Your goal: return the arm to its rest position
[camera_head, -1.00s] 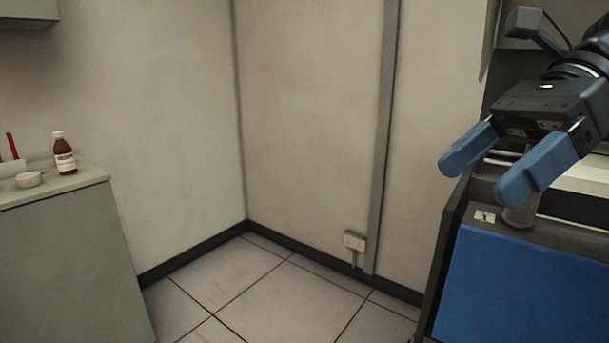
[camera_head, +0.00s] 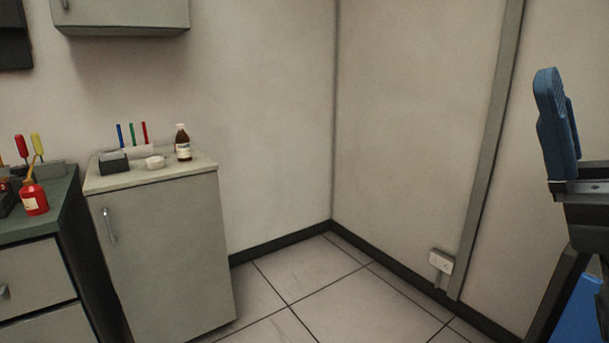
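My gripper (camera_head: 556,85) is at the right edge of the head view, with its blue fingers pointing up. I see it almost side-on, one finger largely covering the other, so the gap between them cannot be judged. No object shows at the fingertips. The dark gripper body below the fingers is partly cut off by the right edge of the picture. The rest of the arm is mostly out of view.
A grey cabinet (camera_head: 165,260) at left bears a brown bottle (camera_head: 183,145), a small white dish (camera_head: 155,162) and coloured pens. A drawer unit (camera_head: 35,270) with a red oil can (camera_head: 34,198) stands farther left. A blue panel (camera_head: 582,318) shows lower right. The tiled floor (camera_head: 320,290) is clear.

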